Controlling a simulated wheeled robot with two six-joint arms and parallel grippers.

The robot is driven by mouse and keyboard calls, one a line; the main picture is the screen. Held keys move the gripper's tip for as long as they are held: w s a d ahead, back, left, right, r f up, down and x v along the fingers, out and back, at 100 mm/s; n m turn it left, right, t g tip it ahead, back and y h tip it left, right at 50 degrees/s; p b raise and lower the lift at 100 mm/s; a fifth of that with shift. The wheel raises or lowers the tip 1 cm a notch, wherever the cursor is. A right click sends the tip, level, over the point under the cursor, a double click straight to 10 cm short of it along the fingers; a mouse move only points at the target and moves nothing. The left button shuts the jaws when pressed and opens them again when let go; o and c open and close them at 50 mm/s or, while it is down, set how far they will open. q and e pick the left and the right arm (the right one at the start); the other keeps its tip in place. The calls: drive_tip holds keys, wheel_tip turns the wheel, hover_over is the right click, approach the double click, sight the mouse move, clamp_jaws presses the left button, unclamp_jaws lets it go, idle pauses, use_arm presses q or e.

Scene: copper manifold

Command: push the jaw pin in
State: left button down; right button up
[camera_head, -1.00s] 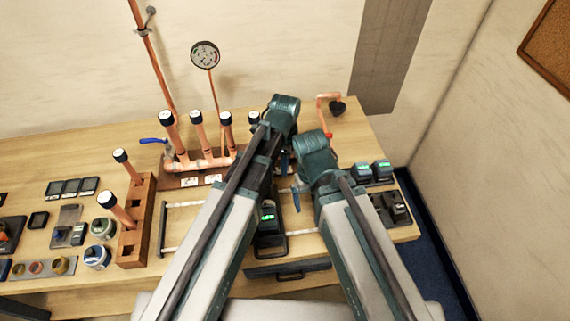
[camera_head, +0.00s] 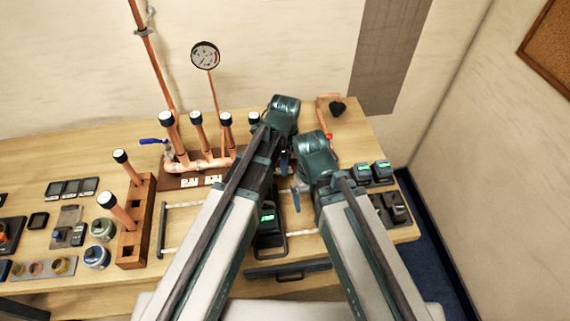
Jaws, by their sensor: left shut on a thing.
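A dark press tool (camera_head: 267,214) with a lit green display shows in the gap between my two arms, above the front of the bench. My left gripper (camera_head: 284,168) is mostly hidden behind my left arm. It is shut on what looks like this tool; the grip itself is covered. My right arm bends over the bench just right of the tool. Its gripper is hidden behind the arm links. The jaw pin is too small or hidden to make out.
The copper manifold (camera_head: 198,164) with capped upright pipes and a gauge (camera_head: 205,56) stands behind the tool. A wooden block (camera_head: 136,222) holds two capped pipes at the left. Black devices with green displays (camera_head: 381,172) sit at the right. The bench (camera_head: 95,150) is clear at the back left.

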idle(0.5)
use_arm(q)
drive_tip(key=shift+s+a, duration=0.15)
drive_tip(key=shift+a, duration=0.55)
drive_tip(key=shift+s+a, duration=0.1)
drive_tip(key=shift+a, duration=0.55)
drive_tip(key=c, duration=0.7)
unclamp_jaws()
drive_tip(key=shift+o, duration=0.2)
drive_tip(key=shift+r, duration=0.15)
wheel_tip(320, 180, up, 14)
drive_tip(key=p, duration=1.3)
drive_tip(key=shift+f+p, duration=0.25)
drive_tip(key=shift+p, duration=0.15)
